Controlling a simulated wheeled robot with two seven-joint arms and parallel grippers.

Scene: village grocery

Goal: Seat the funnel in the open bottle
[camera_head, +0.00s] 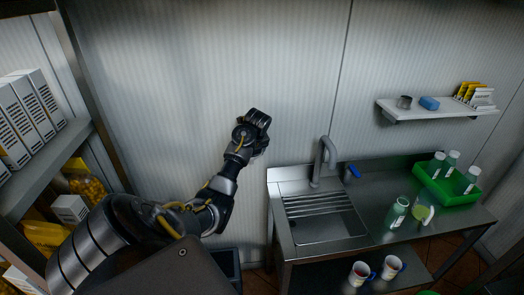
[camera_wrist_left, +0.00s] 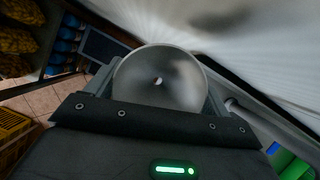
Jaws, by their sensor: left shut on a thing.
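A grey metallic funnel (camera_wrist_left: 185,88) fills the middle of the left wrist view. Its wide mouth faces the camera and a small hole shows at its centre. My left gripper (camera_wrist_left: 160,85) is shut on it, with a finger on each side. In the head view my left gripper (camera_head: 256,128) is raised in front of the wall, left of the sink, and the funnel cannot be made out there. A green bottle (camera_head: 397,213) stands on the steel counter right of the sink, far from the gripper; its mouth is too small to read clearly. My right gripper is not in view.
A green crate (camera_head: 462,193) holds several bottles. The tap (camera_head: 325,160) rises behind the sink (camera_head: 325,225). A wall shelf (camera_head: 440,108) hangs above. Mugs (camera_head: 360,272) stand on the lower shelf. Stocked shelving (camera_head: 75,140) is left.

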